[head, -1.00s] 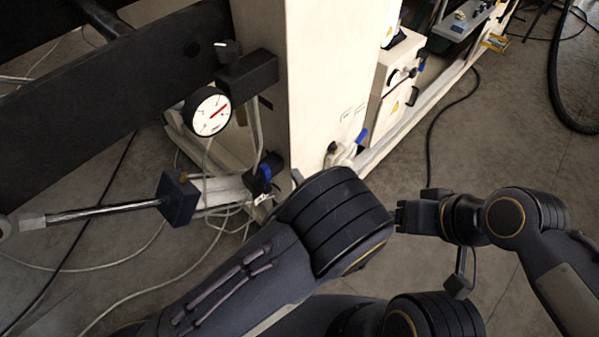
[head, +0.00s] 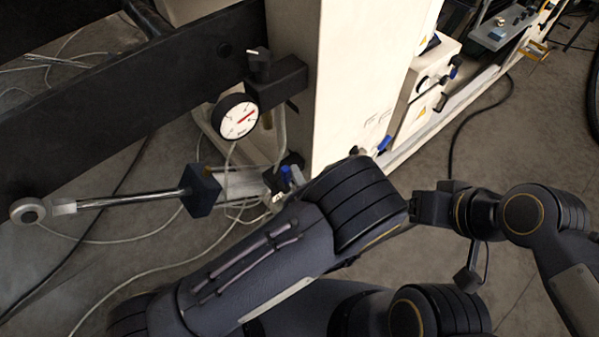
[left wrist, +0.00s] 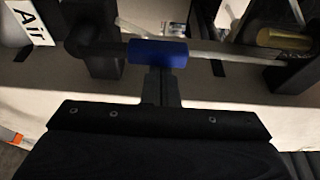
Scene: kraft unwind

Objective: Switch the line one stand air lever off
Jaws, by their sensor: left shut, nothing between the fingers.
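In the left wrist view a lever with a blue grip (left wrist: 158,52) lies level in the picture, on a thin pale rod, beside a white label reading "Air" (left wrist: 28,22). My left gripper (left wrist: 161,78) is shut and empty, its fingertips right at the lower edge of the blue grip; I cannot tell whether they touch. In the head view a small blue part (head: 287,174) shows below the gauge, probably this lever; my left forearm hides most of the left gripper there. My right gripper (head: 422,206) is out over the floor at right, its fingers unclear.
A round gauge (head: 236,117) and a dark knob block (head: 272,82) sit on the cream stand (head: 340,80). A steel rod (head: 130,199) with a dark block sticks out left. Hoses lie on the floor. A cabinet (head: 428,80) stands behind right; floor at right is mostly clear.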

